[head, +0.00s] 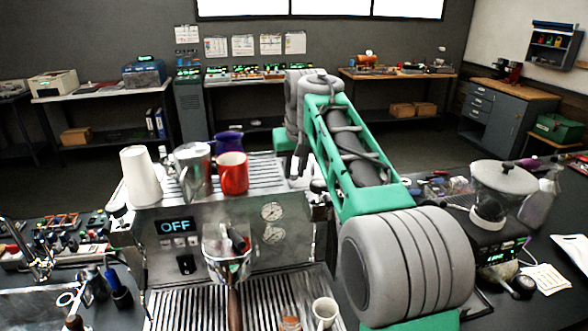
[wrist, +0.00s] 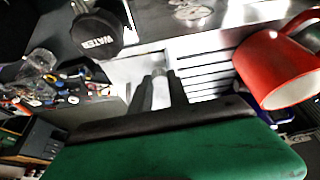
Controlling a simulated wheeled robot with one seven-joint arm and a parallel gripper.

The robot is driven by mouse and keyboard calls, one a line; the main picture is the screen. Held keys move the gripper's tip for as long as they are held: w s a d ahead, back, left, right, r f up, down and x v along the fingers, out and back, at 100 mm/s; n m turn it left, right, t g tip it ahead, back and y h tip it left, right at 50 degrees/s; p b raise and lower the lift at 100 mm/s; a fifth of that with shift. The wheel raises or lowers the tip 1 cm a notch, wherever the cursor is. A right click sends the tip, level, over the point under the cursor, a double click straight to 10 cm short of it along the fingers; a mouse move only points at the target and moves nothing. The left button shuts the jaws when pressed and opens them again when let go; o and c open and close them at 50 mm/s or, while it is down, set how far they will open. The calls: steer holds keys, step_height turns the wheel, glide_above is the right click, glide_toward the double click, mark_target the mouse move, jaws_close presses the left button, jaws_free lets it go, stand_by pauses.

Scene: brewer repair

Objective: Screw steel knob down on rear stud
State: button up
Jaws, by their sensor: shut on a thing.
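My gripper (head: 299,166) is low over the right end of the espresso machine's (head: 295,255) top, right of the red mug. In the wrist view, its two dark fingers (wrist: 160,82) are shut on a small grey piece, seemingly the steel knob (wrist: 158,73). Most of the knob is hidden between the fingers. I cannot make out the rear stud in either view, nor tell whether the knob touches it. The machine's display (head: 178,226) reads OFF.
The red mug (head: 232,174) stands close left of my gripper and also shows in the wrist view (wrist: 280,68). A steel jug (head: 192,172), a blue jug and white cups share the machine's top. A black WATER knob (wrist: 97,36) sits nearby. A grinder (head: 490,210) stands at right.

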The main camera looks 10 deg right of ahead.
jaws_close()
steer(key=m, duration=0.1)
steer(key=m+h, duration=0.1)
steer(key=m, duration=0.1)
steer(key=shift+a+m, duration=0.2)
steer(key=shift+m, duration=0.1)
steer(key=shift+d+m+h, duration=0.1)
steer(key=shift+m+h, duration=0.3)
steer(key=shift+m, duration=0.1)
steer(key=o, duration=0.8)
jaws_free()
